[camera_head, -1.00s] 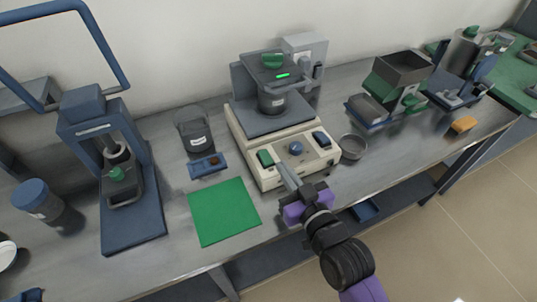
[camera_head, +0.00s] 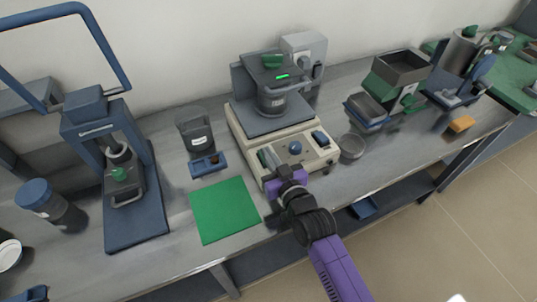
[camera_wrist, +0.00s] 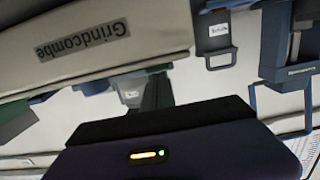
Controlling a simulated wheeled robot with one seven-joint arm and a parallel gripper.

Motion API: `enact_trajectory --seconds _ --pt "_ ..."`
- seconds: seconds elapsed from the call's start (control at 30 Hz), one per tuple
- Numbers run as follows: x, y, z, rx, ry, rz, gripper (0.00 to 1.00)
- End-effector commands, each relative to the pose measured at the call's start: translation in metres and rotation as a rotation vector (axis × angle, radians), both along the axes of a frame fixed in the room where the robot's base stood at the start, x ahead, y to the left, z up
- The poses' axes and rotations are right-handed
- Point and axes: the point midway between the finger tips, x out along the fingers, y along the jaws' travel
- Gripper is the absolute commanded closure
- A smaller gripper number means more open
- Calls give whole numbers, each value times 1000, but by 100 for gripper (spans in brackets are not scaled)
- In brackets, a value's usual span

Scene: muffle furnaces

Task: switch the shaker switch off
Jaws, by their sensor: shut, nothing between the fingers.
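The shaker (camera_head: 284,135) is a cream-based machine on the bench, with a dark pot clamped on top and a lit green bar (camera_head: 283,76). Its front panel has a green rocker switch at the left, a blue round knob (camera_head: 295,148) in the middle and a dark blue rocker switch (camera_head: 320,138) at the right. My gripper (camera_head: 267,157) is shut and empty, its fingertips at the green switch and mostly hiding it. Whether they touch it I cannot tell. The wrist view shows the fingers (camera_wrist: 153,92) close to the cream body.
A green mat (camera_head: 225,210) and a small blue tray (camera_head: 207,165) lie left of the shaker. A round metal dish (camera_head: 352,147) stands close to its right side. A blue press (camera_head: 125,180) stands farther left.

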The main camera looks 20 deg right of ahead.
Motion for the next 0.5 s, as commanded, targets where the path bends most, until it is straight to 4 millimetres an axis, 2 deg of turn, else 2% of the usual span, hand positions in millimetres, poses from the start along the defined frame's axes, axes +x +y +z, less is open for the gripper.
enact_trajectory --seconds 0.5 --pt "2 0 2 -2 54 1 100"
